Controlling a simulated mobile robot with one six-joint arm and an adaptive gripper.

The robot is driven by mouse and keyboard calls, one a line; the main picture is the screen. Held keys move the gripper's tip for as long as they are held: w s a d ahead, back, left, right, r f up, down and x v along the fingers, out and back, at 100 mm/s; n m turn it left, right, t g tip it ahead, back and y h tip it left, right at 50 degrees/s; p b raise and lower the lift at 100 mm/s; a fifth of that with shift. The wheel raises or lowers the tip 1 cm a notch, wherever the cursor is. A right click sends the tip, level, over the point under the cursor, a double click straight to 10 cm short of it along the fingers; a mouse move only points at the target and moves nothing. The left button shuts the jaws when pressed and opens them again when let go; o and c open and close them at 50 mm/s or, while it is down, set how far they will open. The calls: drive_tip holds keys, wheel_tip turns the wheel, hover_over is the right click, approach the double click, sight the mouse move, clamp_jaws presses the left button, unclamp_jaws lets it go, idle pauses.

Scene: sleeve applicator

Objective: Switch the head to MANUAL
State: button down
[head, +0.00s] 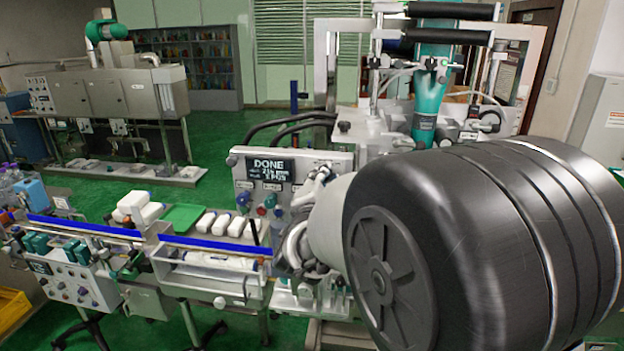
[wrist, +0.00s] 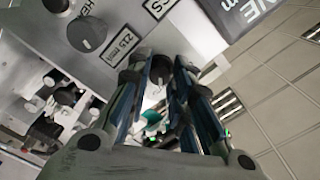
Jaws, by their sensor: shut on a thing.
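The applicator's grey control panel (head: 330,160) stands in the middle of the head view, with a lit display (head: 268,169) reading DONE. In the wrist view the panel (wrist: 55,20) is close and tilted. My gripper (wrist: 160,72) has its two fingers up against the panel. They are shut on a small dark knob (wrist: 158,91), mostly hidden between them; I cannot read its label or setting. A black dial (wrist: 87,34) sits apart at the upper left, near a cut-off label starting "HE". In the head view my gripper is at the panel's right side, partly hidden by my arm.
Coloured buttons (head: 262,210) sit low on the panel. A conveyor (head: 205,243) with white boxes (head: 138,206) and a green tray (head: 182,217) runs left. My black arm blocks the right side.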

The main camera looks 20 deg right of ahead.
drive_tip(key=shift+n, duration=0.5)
drive_tip(key=n, duration=0.7)
drive_tip(key=shift+r+n, duration=0.1)
drive_tip(key=shift+n, duration=0.2)
idle(0.4)
drive_tip(key=c, duration=1.4)
unclamp_jaws()
drive_tip(key=v, duration=1.2)
